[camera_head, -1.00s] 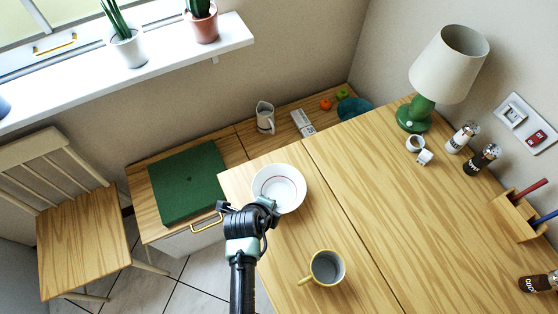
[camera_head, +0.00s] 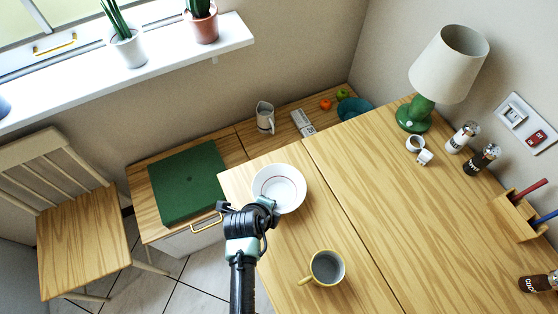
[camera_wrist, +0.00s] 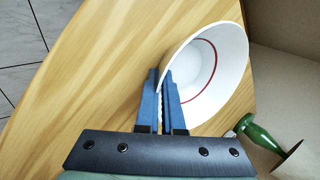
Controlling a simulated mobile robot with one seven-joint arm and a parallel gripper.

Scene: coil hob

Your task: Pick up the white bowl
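The white bowl (camera_head: 279,188) has a thin red ring inside and sits upright near the left end of the wooden table (camera_head: 352,190). My gripper (camera_head: 266,203) is at the bowl's near rim in the head view, where my wrist hides part of the fingers. In the wrist view, the blue fingers (camera_wrist: 164,82) are close together, with the bowl's (camera_wrist: 214,72) wall pinched between them. One finger is inside the bowl and the other outside. The bowl appears to rest on the table.
A yellow-rimmed mug (camera_head: 326,267) stands on the table nearer to me. A green lamp (camera_head: 412,116), shakers (camera_head: 462,137) and a small white cup (camera_head: 415,144) stand farther right. A lower bench with a green board (camera_head: 188,182) lies to the left.

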